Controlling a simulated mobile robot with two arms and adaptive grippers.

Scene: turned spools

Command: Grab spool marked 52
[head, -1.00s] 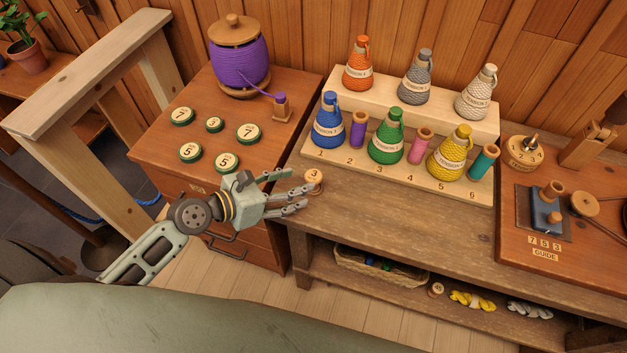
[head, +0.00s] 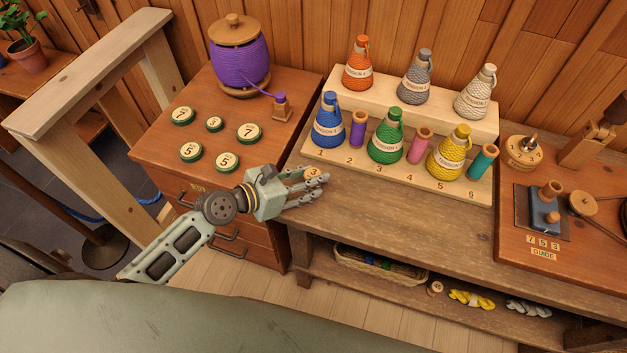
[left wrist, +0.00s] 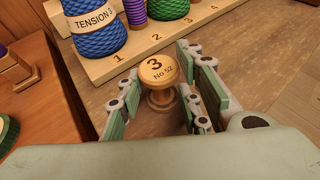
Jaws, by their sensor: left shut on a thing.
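The spool marked 52 (head: 313,173) is a small turned wooden spool at the left end of the workbench. My right gripper is not in view.
A stepped wooden rack (head: 428,111) with colored cone bottles and thread tubes stands just behind the spool. A drawer cabinet (head: 165,146) with numbered green discs is at the left. A basket (head: 378,269) and another spool (head: 435,289) are on the lower shelf.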

